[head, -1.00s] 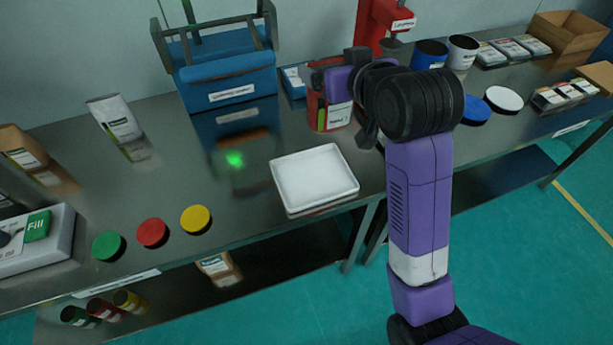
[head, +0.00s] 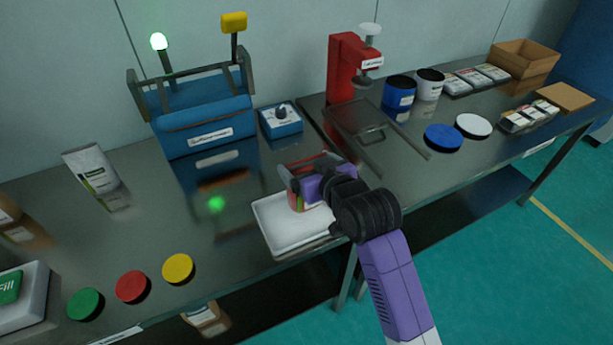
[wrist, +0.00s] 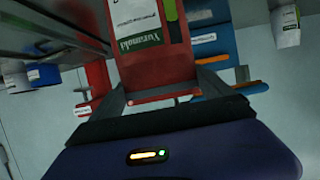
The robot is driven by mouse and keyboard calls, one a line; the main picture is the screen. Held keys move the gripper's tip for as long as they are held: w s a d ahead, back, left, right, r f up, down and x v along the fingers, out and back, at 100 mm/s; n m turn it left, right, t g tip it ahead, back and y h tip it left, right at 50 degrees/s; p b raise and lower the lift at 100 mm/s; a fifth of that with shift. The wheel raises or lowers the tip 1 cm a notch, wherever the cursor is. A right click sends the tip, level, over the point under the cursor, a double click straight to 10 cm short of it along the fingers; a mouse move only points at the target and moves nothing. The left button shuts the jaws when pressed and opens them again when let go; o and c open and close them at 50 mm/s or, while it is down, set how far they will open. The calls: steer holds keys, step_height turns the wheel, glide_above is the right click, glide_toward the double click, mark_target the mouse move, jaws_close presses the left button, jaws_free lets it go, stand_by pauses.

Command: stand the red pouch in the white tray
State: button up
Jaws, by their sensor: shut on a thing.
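The red pouch (wrist: 150,62), with a white and green label, is held between the two fingers of my gripper (wrist: 165,92) in the wrist view. In the head view my gripper (head: 302,183) is over the white tray (head: 268,227), and the red pouch (head: 322,160) is mostly hidden behind the fingers. The pouch looks about upright, with its lower part over or inside the tray. I cannot tell whether it touches the tray floor. My gripper and wrist cover the tray's right part.
A red press (head: 346,75) stands at the back. Green, red and yellow lids (head: 178,268) lie to the left. A white pouch (head: 92,170) stands at the far left.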

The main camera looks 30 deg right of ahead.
steer(key=shift+f, duration=2.1)
steer(key=o, duration=1.8)
steer(key=v, duration=1.2)
steer(key=shift+b, duration=0.35)
